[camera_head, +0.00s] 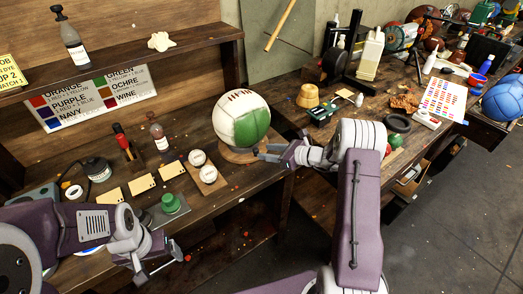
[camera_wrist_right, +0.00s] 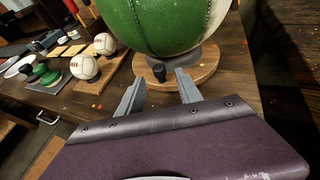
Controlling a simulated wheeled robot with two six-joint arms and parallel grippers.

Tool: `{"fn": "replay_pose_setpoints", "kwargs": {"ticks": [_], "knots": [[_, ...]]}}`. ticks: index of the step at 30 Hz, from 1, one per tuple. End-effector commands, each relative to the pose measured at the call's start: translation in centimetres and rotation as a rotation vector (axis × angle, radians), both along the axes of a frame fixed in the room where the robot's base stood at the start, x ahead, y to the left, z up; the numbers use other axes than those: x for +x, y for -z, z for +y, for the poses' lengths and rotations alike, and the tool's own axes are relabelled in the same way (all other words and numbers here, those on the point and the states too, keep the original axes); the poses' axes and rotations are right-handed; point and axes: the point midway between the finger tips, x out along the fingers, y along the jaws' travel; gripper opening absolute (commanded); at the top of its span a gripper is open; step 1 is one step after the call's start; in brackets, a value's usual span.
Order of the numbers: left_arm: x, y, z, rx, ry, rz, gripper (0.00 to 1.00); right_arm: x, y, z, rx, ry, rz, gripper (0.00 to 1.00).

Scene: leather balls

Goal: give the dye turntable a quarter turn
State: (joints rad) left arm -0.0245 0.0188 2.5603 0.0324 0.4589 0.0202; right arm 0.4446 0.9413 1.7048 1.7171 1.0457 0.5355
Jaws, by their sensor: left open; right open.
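The dye turntable (camera_head: 236,157) is a round wooden disc near the right end of the bench. In the right wrist view its rim (camera_wrist_right: 207,66) shows a dark upright peg (camera_wrist_right: 158,73). A large white and green leather ball (camera_head: 243,120) sits on it and hides most of its top. My right gripper (camera_head: 270,155) is open at the disc's near right edge. In the right wrist view its fingers (camera_wrist_right: 158,82) stand either side of the peg, which shows at about their tips; contact cannot be told. My left gripper (camera_head: 165,270) is open and empty, low at the bench's front edge.
Two small white balls (camera_head: 203,167) sit on a board left of the turntable, with a green stamp-like piece (camera_head: 171,203) and pale cards (camera_head: 142,184) further left. A second cluttered bench (camera_head: 300,135) stands to the right. Floor is open at far right.

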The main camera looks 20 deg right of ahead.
Motion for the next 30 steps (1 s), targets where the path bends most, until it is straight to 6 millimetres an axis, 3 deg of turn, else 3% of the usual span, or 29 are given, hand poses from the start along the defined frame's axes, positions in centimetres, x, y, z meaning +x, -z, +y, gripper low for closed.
{"fn": "replay_pose_setpoints", "kwargs": {"ticks": [7, 16, 21, 30], "knots": [[0.0, -0.4, 0.0, 0.0, 0.0, 0.0, 0.83, 2.5, 1.4, 2.3, -0.002, -0.002, 0.0, 0.42], [0.0, -0.4, 0.0, 0.0, 0.0, 0.0, 0.83, 2.7, 1.6, 2.5, -0.003, -0.001, 0.0, 0.42], [0.0, -0.4, 0.0, 0.0, 0.0, 0.0, 0.83, 2.7, 1.5, 2.5, -0.003, -0.001, 0.0, 0.0], [0.0, -0.4, 0.0, 0.0, 0.0, 0.0, 0.83, 2.7, 1.5, 2.5, -0.002, -0.001, -0.001, 0.0]]}}
